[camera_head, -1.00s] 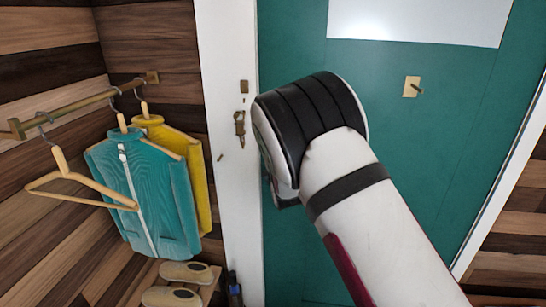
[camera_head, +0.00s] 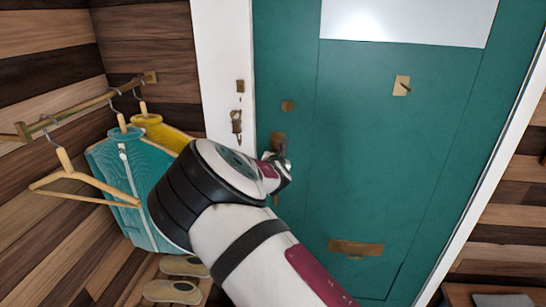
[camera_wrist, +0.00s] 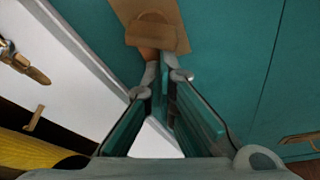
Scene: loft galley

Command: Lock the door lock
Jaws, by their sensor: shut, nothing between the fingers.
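The teal door (camera_head: 360,180) stands upright in front of me, against its white frame. A brass plate (camera_head: 278,140) sits near the door's left edge, with its lower part behind my gripper. In the wrist view a brass plate (camera_wrist: 125,12) bears a rounded raised piece (camera_wrist: 155,32), just beyond the fingertips. My gripper (camera_head: 283,168) is shut and empty, with its tips at or very near this fitting; contact cannot be told. The tips also show in the wrist view (camera_wrist: 161,78). A small square brass plate (camera_head: 287,106) is higher on the door.
A brass plate with a peg (camera_head: 402,86) and a mail slot (camera_head: 355,248) are further right on the door. A brass latch (camera_head: 237,121) is on the white frame (camera_head: 225,60). Teal and yellow jackets (camera_head: 160,130) and a wooden hanger (camera_head: 75,180) hang at left; slippers (camera_head: 175,290) are below.

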